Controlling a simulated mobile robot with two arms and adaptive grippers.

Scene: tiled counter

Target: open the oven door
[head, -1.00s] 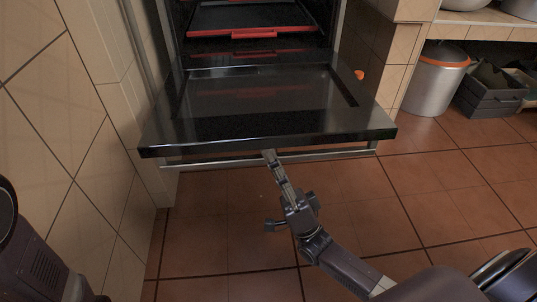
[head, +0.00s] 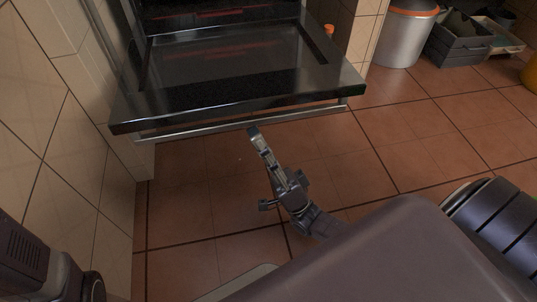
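The oven door (head: 228,72) is folded down and lies about flat, its dark inner face upward, in the upper left of the head view. Its metal bar handle (head: 240,124) runs under the front edge. My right gripper (head: 254,131) is just in front of the handle, near its middle, with the fingertips pointing at it. It looks apart from the bar or barely at it. Whether its fingers are open or shut does not show clearly. The oven inside (head: 215,14) shows only at the top edge. My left gripper is not visible; only part of my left arm shows at lower left.
A tiled wall (head: 45,140) stands close on the left. A metal bin with an orange rim (head: 404,38) and a grey crate (head: 458,44) stand at the upper right. The tiled floor (head: 400,130) in front and to the right is clear.

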